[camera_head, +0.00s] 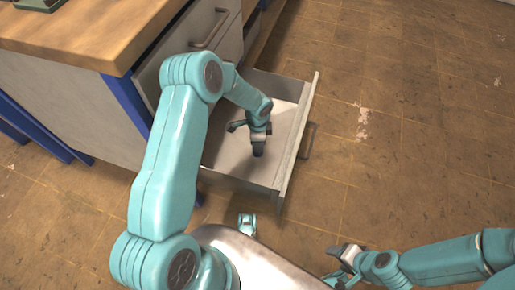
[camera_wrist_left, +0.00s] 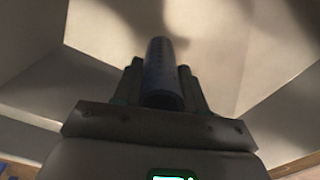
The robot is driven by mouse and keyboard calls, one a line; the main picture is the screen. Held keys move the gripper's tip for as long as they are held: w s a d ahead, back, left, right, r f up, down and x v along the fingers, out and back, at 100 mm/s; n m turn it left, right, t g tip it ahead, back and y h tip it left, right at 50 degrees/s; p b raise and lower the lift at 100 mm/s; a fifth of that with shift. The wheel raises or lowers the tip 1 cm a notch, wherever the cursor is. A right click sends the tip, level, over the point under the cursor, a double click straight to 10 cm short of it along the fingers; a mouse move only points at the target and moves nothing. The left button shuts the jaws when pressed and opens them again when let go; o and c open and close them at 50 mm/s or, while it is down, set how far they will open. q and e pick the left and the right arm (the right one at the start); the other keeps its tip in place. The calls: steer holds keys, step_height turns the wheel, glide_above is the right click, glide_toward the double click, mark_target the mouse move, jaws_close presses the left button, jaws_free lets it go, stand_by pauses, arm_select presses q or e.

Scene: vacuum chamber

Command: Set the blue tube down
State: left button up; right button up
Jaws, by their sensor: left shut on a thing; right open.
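The blue tube (camera_wrist_left: 160,72) is dark in the left wrist view, held between the two fingers of my left gripper (camera_wrist_left: 160,85) and sticking out past their tips. In the head view my left gripper (camera_head: 258,146) reaches down inside the open drawer (camera_head: 234,183); the tube is hard to tell apart from the dark fingers there. I cannot tell whether the tube touches the drawer floor. My right gripper (camera_head: 345,254) is open, low at the right, outside the drawer and well away from it.
The drawer is pulled out of a cabinet (camera_head: 70,105) with a wooden top (camera_head: 85,30). Its floor looks bare around the left gripper. A closed drawer front with a handle (camera_head: 208,32) is above it. Brown tiled floor (camera_head: 420,120) lies open to the right.

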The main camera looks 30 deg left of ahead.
arm_select(q)
step_height(320, 180, down, 4)
steer(key=shift+f+b, duration=0.1)
steer(key=shift+b, duration=0.6)
steer(key=shift+f, duration=0.1)
steer(key=o, duration=0.6)
steer(key=shift+f, duration=0.1)
steer(key=o, duration=0.4)
steer(key=shift+o, duration=0.2)
steer(key=shift+r, duration=0.3)
step_height(320, 180, up, 12)
steer(key=p, duration=0.4)
steer(key=shift+p, duration=0.4)
